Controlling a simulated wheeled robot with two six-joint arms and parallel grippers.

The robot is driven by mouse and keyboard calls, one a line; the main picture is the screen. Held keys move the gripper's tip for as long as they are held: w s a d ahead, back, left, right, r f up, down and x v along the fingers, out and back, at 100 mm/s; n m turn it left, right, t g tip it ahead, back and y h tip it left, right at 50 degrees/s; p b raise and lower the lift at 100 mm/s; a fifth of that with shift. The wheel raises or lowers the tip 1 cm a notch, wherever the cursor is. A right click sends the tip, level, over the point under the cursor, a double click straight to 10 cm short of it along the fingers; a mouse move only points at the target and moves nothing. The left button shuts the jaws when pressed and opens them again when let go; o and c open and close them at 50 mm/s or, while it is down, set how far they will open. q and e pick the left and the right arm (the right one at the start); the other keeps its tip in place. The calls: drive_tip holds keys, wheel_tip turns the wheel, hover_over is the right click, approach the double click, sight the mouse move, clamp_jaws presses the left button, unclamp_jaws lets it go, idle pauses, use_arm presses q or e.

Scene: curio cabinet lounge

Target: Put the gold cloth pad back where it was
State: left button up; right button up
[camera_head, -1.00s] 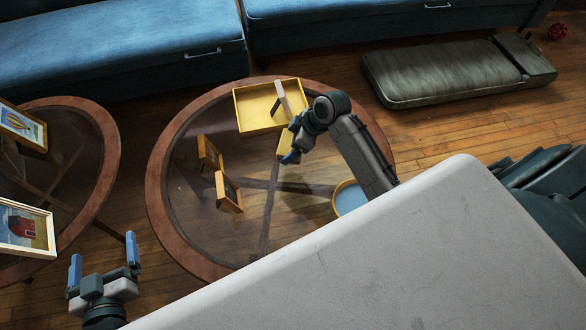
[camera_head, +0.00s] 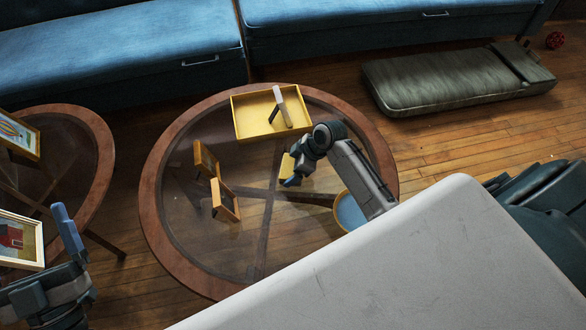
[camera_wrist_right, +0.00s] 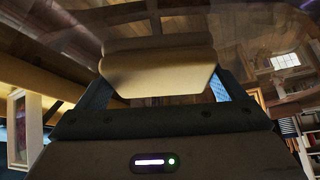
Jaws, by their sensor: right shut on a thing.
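The gold cloth pad (camera_head: 286,164) is held in my right gripper (camera_head: 291,173) over the round glass table (camera_head: 160,210), just below the yellow tray (camera_head: 239,112). In the right wrist view the pad (camera_wrist_right: 160,68) spans between the two fingers, which press its ends. I cannot tell whether it touches the glass. The far finger is partly hidden in the head view. My left gripper (camera_head: 45,250) is at the lower left edge, empty; one blue finger stands clear to the right and the other is cut off or hidden.
A pale upright piece (camera_head: 284,106) stands in the tray. Two small wooden frames (camera_head: 207,160) (camera_head: 224,202) stand on the glass at left. A round blue-bottomed dish (camera_head: 349,211) is partly behind my right arm. A second table (camera_head: 98,130) bears framed pictures.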

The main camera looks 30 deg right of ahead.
use_arm(q)
drive_tip(key=shift+s+r+t, duration=0.25)
drive_tip(key=shift+r+t, duration=0.15)
drive_tip(key=shift+r, duration=0.2)
use_arm(e)
drive_tip(key=shift+f, duration=0.4)
